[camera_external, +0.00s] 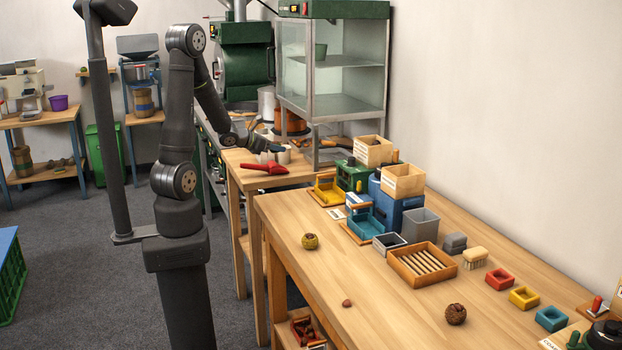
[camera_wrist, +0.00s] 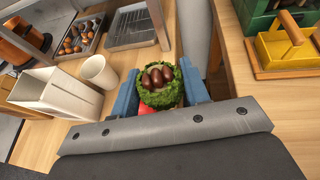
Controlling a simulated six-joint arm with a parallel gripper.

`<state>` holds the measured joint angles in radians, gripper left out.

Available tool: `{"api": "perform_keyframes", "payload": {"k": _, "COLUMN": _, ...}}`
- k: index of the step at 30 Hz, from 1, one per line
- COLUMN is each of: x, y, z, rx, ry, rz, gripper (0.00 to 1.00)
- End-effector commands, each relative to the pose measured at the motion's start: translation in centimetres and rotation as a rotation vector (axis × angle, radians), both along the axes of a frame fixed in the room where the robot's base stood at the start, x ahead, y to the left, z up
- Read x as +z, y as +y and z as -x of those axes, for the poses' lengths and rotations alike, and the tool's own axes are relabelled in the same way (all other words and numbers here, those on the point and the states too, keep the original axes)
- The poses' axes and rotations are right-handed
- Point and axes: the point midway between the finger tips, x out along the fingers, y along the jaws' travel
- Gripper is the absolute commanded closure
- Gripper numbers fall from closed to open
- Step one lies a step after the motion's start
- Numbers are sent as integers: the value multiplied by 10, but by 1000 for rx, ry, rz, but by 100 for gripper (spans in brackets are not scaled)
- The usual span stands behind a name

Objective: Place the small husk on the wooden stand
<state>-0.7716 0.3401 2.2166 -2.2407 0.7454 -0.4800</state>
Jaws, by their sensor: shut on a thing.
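My gripper (camera_external: 277,149) is over the smaller back table in the external view. In the wrist view its blue fingers (camera_wrist: 160,91) are shut on a green, spiky, open husk (camera_wrist: 159,100) with several brown chestnuts in its top. The held husk is too small to make out in the external view. A yellowish-green husk (camera_external: 310,241) lies on the front table, and a brown round husk (camera_external: 456,314) lies near its right end. I cannot tell for certain which thing is the wooden stand.
A red scoop (camera_external: 265,168) lies on the back table near my gripper. A white cup (camera_wrist: 99,72) and white box (camera_wrist: 50,91) stand left in the wrist view. The front table holds a slatted wooden tray (camera_external: 396,271), several bins and a loose chestnut (camera_external: 347,303); its front left is mostly clear.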

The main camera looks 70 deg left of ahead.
Motion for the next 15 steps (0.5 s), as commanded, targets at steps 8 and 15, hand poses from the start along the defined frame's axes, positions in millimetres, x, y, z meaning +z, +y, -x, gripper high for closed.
{"api": "perform_keyframes", "payload": {"k": 8, "x": 0, "y": 36, "z": 39, "rx": 95, "ry": 1, "rz": 5, "gripper": 80}}
{"api": "perform_keyframes", "payload": {"k": 15, "x": -14, "y": 60, "z": 50, "rx": 111, "ry": 3, "rz": 10, "gripper": 80}}
